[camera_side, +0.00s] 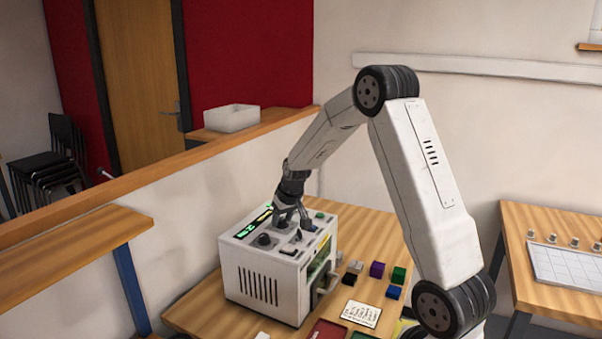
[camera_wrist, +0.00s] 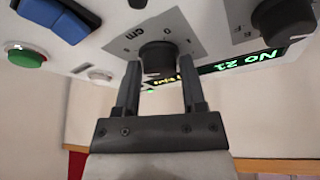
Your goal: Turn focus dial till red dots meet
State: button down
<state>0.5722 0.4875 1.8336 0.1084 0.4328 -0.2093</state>
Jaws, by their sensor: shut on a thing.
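The laser marker (camera_side: 262,285) is a white box on the wooden table, with its controls on top. My gripper (camera_wrist: 157,72) points at this panel, with one finger on each side of a black round dial (camera_wrist: 158,58). It is shut on this dial, which sits on a grey plate with a scale and the letters "cm". In the side view my gripper (camera_side: 290,222) is on the panel top and hides most of this dial. A second black dial (camera_wrist: 285,18) stands apart on its own grey plate. I cannot make out any red dots in either view.
A green-lit display (camera_wrist: 245,62) reads "No 21". A blue switch (camera_wrist: 60,18) and a green button (camera_wrist: 25,55) lie beside the dial. Small blocks, including a purple one (camera_side: 377,270), and a white card (camera_side: 361,314) lie right of the machine.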

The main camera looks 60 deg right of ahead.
jog(key=shift+w+m+g+h, duration=0.1)
jog(key=shift+m+g+h, duration=0.35)
jog(key=shift+m, duration=1.25)
jog(key=shift+m+h, duration=0.25)
jog(key=shift+m, duration=0.05)
jog(key=shift+c, duration=0.9)
grip_release()
jog(key=v, duration=0.7)
jog(key=shift+r, duration=0.4)
jog(key=shift+a, duration=0.15)
jog(key=s+a+f+n+y, duration=0.1)
jog(key=s+a+f+n, duration=0.2)
jog(key=a, duration=0.5)
jog(key=s+a+f+n+y, duration=0.1)
jog(key=s+a+f+n, duration=0.2)
jog(key=s+a, duration=0.3)
jog(key=s+a+f+n+y, duration=0.1)
jog(key=s+a+f+n, duration=0.2)
jog(key=a, duration=0.7)
jog(key=shift+s+a, duration=0.35)
jog(key=shift+s, duration=0.5)
